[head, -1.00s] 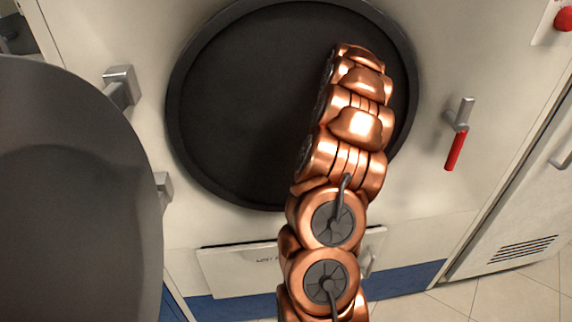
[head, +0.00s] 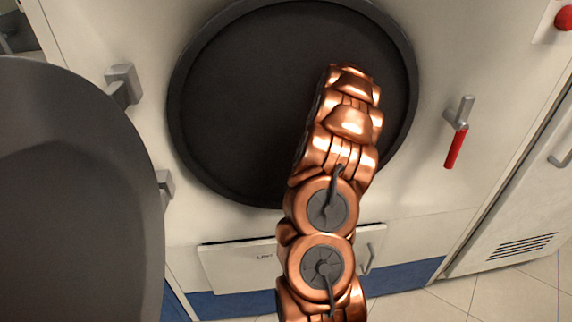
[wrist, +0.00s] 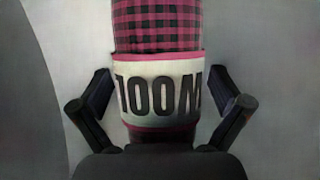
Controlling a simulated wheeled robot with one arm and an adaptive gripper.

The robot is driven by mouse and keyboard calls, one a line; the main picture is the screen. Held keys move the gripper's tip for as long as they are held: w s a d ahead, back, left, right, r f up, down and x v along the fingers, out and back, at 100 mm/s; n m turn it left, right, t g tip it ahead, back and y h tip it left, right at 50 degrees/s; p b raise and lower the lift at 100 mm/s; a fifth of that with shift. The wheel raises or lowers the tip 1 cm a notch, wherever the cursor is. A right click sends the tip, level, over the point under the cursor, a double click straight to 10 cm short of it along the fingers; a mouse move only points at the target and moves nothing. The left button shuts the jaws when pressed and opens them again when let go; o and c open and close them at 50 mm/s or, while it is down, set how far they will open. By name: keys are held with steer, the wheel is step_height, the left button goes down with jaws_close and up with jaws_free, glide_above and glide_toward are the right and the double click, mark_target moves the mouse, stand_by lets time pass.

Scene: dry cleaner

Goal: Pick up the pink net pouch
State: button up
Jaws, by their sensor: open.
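A pouch with a pink-and-black checked net pattern (wrist: 158,28) is straight ahead in the wrist view. It has pink edging and a white band with large dark letters, upside down, that read as WOOL. My gripper (wrist: 160,88) is open, one finger on each side of the pouch near the band. I cannot tell whether the fingers touch it. The pouch's lower end is hidden behind the gripper body. In the head view my arm reaches to the round dark opening (head: 250,100), and neither the gripper nor the pouch shows there.
Smooth grey surfaces surround the pouch in the wrist view. In the head view, a dark round door (head: 75,190) stands open at the left. A red-handled latch (head: 456,145) is right of the opening, and a flap (head: 235,268) is below it.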

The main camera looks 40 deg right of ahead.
steer(key=c, duration=1.5)
